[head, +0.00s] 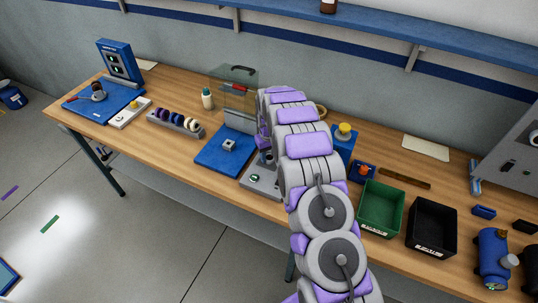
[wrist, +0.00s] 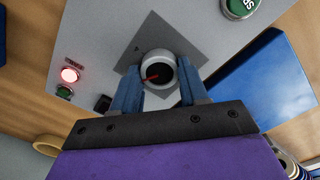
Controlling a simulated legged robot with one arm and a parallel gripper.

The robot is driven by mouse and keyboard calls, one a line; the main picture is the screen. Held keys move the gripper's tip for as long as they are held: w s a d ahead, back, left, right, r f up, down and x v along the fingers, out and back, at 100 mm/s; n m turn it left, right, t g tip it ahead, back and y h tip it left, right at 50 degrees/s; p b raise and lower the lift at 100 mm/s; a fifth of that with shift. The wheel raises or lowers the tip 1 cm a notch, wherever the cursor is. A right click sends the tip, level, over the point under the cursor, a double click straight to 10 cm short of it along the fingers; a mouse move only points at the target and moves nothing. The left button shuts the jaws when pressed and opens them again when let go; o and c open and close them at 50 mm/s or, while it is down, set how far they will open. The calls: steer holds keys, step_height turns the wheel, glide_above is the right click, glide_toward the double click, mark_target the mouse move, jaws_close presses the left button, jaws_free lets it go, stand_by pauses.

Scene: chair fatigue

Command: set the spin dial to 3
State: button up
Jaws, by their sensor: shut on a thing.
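In the wrist view the spin dial (wrist: 158,66) is a round grey knob with a dark face and a red pointer line. It sits on a darker square plate on a light grey panel (wrist: 105,30). The red line points roughly to the left and slightly down in the picture. I cannot read any scale numbers around it. My gripper (wrist: 158,74) has its two blue fingers on either side of the dial, shut on it. In the head view the grey unit (head: 258,182) shows partly beside my arm, which hides the gripper and the dial.
A lit red lamp (wrist: 69,75), a green button (wrist: 64,91) and a larger green button (wrist: 240,6) are on the panel. A green bin (head: 381,232) and a black bin (head: 451,211) stand to the right.

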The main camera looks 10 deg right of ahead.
mark_target(269, 156)
steer(key=shift+w+r, duration=0.1)
steer(key=o, duration=1.1)
steer(key=shift+c, duration=0.2)
step_height(269, 156, up, 17)
steer(key=shift+p, duration=0.45)
